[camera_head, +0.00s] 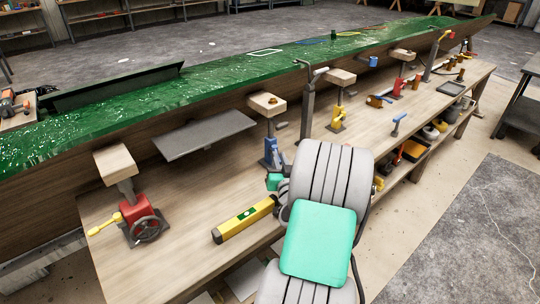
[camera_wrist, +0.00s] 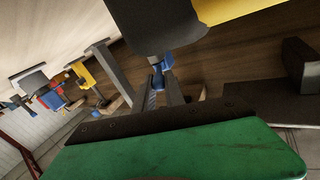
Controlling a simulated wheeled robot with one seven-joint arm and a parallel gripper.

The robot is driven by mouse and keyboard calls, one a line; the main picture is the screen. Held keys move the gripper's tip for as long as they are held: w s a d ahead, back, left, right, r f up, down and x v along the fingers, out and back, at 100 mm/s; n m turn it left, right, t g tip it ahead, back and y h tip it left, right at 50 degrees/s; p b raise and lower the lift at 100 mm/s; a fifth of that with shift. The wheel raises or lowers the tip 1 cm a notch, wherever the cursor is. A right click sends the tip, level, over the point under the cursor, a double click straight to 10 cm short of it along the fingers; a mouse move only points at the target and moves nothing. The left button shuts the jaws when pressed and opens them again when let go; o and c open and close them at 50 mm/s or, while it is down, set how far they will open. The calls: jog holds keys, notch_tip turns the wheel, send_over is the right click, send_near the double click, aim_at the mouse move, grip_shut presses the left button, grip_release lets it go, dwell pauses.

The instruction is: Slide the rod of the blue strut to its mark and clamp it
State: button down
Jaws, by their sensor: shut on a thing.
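The blue strut (camera_head: 271,154) stands on the bench, left of my arm in the head view. Its grey rod (camera_head: 270,128) rises to a wooden pad (camera_head: 267,103) against the hull side. The strut's blue part also shows in the wrist view (camera_wrist: 159,68), which is upside down. The mark on the rod cannot be made out. My gripper (camera_head: 275,182) is low by the strut's foot, mostly hidden behind my arm. It is shut, seemingly on the blue strut; its fingertips and the contact are hidden. A broad green face with a dark bar blocks the lower wrist view.
A yellow spirit level (camera_head: 240,222) lies close left of my arm. A red strut with a handwheel (camera_head: 146,226) stands at the near left. A tall grey post (camera_head: 307,105) rises just behind my arm. A yellow strut (camera_head: 338,115) stands farther right. Bare bench lies at front left.

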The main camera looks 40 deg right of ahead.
jog(key=c, duration=1.4)
grip_release()
jog(key=b+v, duration=0.2)
jog(key=v, duration=0.5)
jog(key=shift+f+b, duration=0.1)
jog(key=shift+b, duration=0.3)
jog(key=shift+s+a, duration=0.25)
jog(key=shift+s, duration=0.1)
